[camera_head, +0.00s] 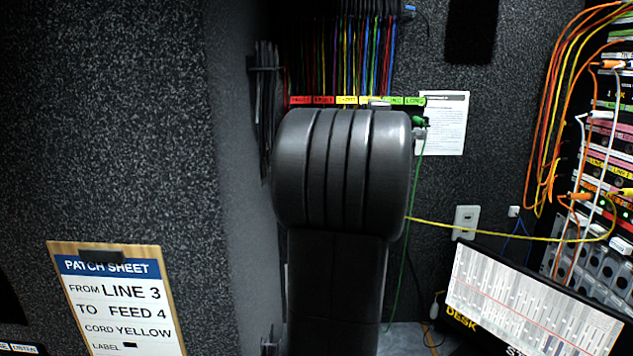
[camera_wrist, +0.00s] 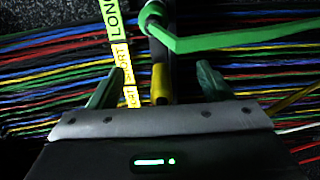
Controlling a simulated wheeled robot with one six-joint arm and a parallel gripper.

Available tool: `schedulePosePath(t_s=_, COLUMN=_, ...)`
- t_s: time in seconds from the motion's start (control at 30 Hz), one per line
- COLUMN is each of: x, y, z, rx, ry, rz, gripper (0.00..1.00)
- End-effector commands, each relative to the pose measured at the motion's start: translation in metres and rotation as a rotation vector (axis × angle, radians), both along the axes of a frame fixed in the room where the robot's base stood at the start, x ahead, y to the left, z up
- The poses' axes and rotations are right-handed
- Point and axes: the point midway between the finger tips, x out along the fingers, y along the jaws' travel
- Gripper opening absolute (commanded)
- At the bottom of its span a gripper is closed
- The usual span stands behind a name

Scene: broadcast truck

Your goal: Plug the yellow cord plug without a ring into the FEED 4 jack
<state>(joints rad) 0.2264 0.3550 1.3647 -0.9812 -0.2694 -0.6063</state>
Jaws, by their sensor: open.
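My gripper (camera_wrist: 157,88) shows in the wrist view with two green fingers spread apart. A yellow plug (camera_wrist: 160,82) with a dark part above it stands between them, with gaps on both sides. I cannot tell whether it bears a ring. In the head view my arm hides the gripper and this plug. A yellow cord (camera_head: 500,233) runs from behind my arm to the jack panel (camera_head: 598,170) at the right, where a yellow plug (camera_head: 627,192) sits at the edge. The FEED 4 label is not readable there.
Hanging cords (camera_head: 345,55) fill the rack above a row of coloured labels (camera_head: 412,101). A green cord (camera_wrist: 215,40) crosses close above the fingers. A patch sheet (camera_head: 118,300) reads LINE 3 to FEED 4, yellow. A tilted screen (camera_head: 535,305) stands below the panel.

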Motion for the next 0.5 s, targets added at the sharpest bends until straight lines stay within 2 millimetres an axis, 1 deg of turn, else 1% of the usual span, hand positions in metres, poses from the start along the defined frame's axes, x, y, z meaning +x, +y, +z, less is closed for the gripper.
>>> schedulePosePath(t_s=0.3, x=-0.002, y=0.0, z=-0.001, rx=0.0, ry=0.002, rz=-0.001, gripper=0.73)
schedulePosePath(t_s=0.37, x=-0.006, y=0.0, z=-0.001, rx=0.0, ry=0.002, rz=-0.001, gripper=0.73)
schedulePosePath(t_s=0.5, x=-0.024, y=0.0, z=-0.001, rx=0.001, ry=0.0, rz=-0.001, gripper=0.73)
